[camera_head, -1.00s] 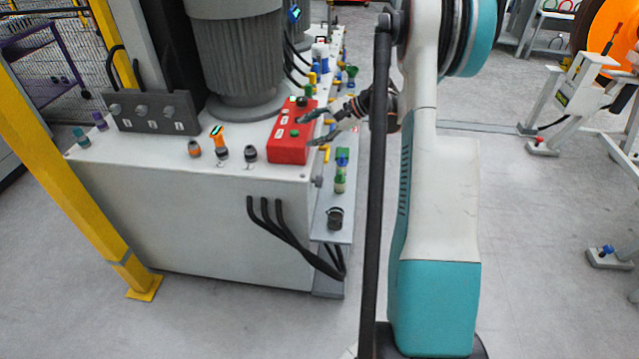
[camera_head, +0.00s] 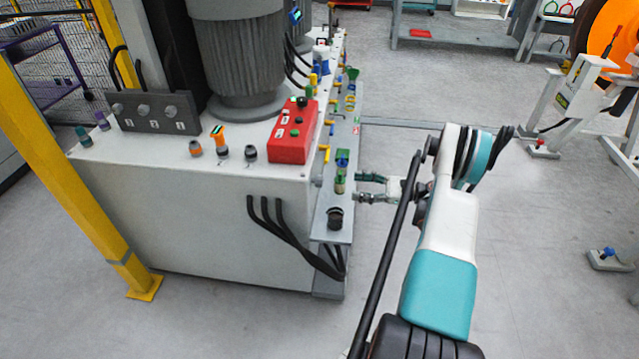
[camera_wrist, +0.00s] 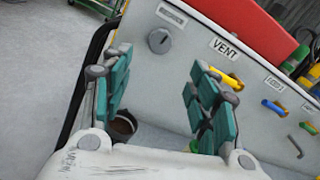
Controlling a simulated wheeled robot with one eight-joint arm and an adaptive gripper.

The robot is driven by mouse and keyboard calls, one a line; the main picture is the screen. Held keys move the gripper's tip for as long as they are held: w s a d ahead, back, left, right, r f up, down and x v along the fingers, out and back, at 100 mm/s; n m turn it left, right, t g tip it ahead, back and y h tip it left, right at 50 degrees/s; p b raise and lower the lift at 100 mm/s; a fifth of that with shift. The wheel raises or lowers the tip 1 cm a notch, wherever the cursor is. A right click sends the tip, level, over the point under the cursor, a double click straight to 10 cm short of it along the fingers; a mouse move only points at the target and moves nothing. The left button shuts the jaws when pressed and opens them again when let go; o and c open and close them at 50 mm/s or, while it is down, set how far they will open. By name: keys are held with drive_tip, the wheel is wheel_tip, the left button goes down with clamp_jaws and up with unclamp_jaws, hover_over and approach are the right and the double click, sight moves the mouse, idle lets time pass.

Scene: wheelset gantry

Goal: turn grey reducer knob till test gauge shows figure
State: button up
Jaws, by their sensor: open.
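The grey knob (camera_wrist: 159,40) is round, with a small pale label above it, on the light grey side panel in the wrist view. My gripper (camera_wrist: 160,95) is open, its teal-padded fingers apart with nothing between them. The knob shows beyond the gap, apart from the fingers. In the head view my gripper (camera_head: 368,188) is beside the narrow side shelf.
A yellow lever (camera_wrist: 226,78) under the VENT label and a blue lever (camera_wrist: 274,107) are right of the knob. A black cup-like fitting (camera_head: 335,218) stands on the shelf (camera_head: 338,236). A red box (camera_head: 293,136) sits on the cabinet.

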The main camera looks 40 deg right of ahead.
sight(321, 182)
drive_tip(key=b+x, duration=0.1)
drive_tip(key=x, duration=1.2)
drive_tip(key=shift+w+a+b, duration=0.2)
drive_tip(key=shift+w+b, duration=0.05)
drive_tip(key=shift+b, duration=0.15)
drive_tip(key=c, duration=1.1)
